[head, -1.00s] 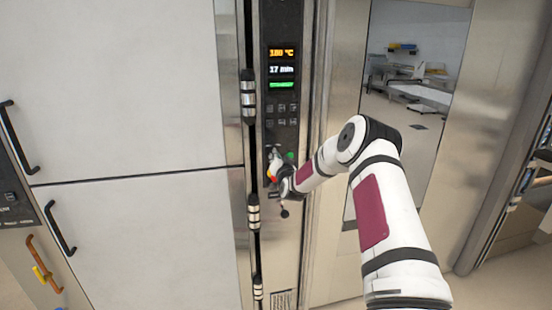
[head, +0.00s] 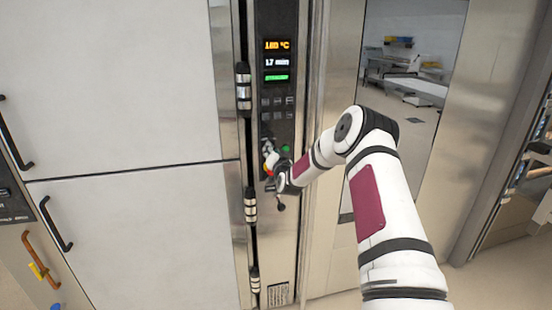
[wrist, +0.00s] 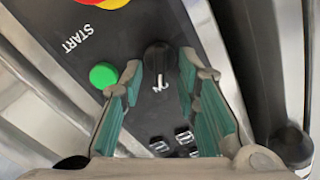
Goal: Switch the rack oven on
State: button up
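The rack oven's control panel (head: 279,90) is a dark vertical strip with a lit display (head: 277,61) reading 180 °C and 17 min above a green bar. In the wrist view, a black rotary knob (wrist: 157,56) with a white mark below it sits between the teal fingertips of my gripper (wrist: 162,74). The fingers are apart, one on each side of the knob; I cannot tell whether they touch it. A round green button (wrist: 103,75) marked START is beside the left finger. In the head view my gripper is at the panel's lower part and hides the knob.
A red-and-yellow button (wrist: 105,3) is partly visible at the wrist view's top edge. Metal hinges (head: 243,86) run along the panel's left side, beside large white doors (head: 110,85). A glazed oven door (head: 400,75) stands right of the panel.

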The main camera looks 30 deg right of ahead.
jog(key=v, duration=1.1)
jog(key=shift+s, duration=0.15)
jog(key=shift+r, duration=0.1)
